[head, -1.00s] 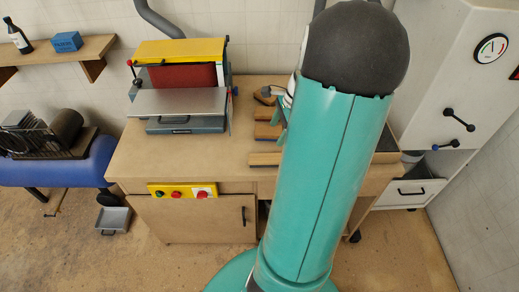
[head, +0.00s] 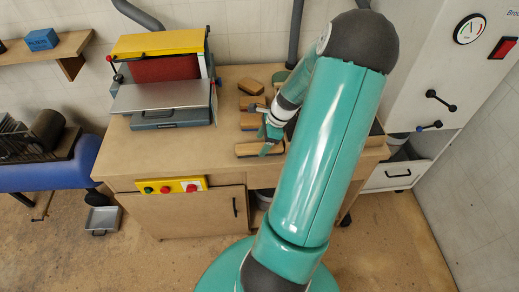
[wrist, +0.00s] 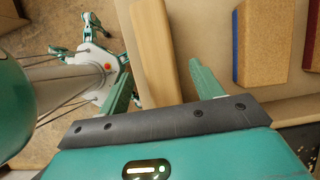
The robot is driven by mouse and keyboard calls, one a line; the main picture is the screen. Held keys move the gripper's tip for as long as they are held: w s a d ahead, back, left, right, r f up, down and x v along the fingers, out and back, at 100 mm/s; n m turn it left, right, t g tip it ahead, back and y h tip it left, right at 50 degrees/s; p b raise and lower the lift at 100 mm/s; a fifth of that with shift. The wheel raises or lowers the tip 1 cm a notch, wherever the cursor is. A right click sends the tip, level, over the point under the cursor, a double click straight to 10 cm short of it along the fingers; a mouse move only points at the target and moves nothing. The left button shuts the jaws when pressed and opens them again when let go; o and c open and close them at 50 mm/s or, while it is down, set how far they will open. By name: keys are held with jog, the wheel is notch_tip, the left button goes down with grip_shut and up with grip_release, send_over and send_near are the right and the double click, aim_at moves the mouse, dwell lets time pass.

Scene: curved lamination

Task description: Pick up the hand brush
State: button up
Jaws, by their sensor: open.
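The hand brush appears to be the long plain wooden piece (head: 258,149) at the front edge of the workbench; its bristles cannot be made out. In the wrist view the same pale wooden piece (wrist: 156,45) lies lengthwise beyond my gripper. My gripper (wrist: 158,78) is open, with one green finger on each side of the wood's near end. I cannot tell whether the fingertips are above it or beside it. In the head view my gripper (head: 268,136) is low over the bench, right by the wooden piece, and partly hides it.
Several sanding blocks lie behind it, including one with a blue edge (wrist: 266,42). The workbench (head: 150,160) also carries a yellow-topped sanding machine (head: 160,80) on the left. A white cabinet (head: 440,80) stands at the right. Bare bench lies left of the blocks.

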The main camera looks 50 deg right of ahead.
aim_at(260, 146)
jog(key=shift+x, duration=1.55)
jog(key=c, duration=1.2)
jog(key=shift+r, duration=0.1)
jog(key=shift+r, duration=0.4)
notch_tip(260, 146, up, 2)
jog(key=shift+r, duration=0.1)
jog(key=shift+s+a+r, duration=0.45)
jog(key=shift+a+r, duration=1.2)
jog(key=shift+a, duration=0.65)
jog(key=shift+s+a+r, duration=0.5)
jog(key=shift+a+r, duration=1.15)
jog(key=shift+a, duration=0.65)
jog(key=shift+s+a+r, duration=0.45)
jog(key=shift+a+r, duration=1.2)
jog(key=shift+a, duration=0.65)
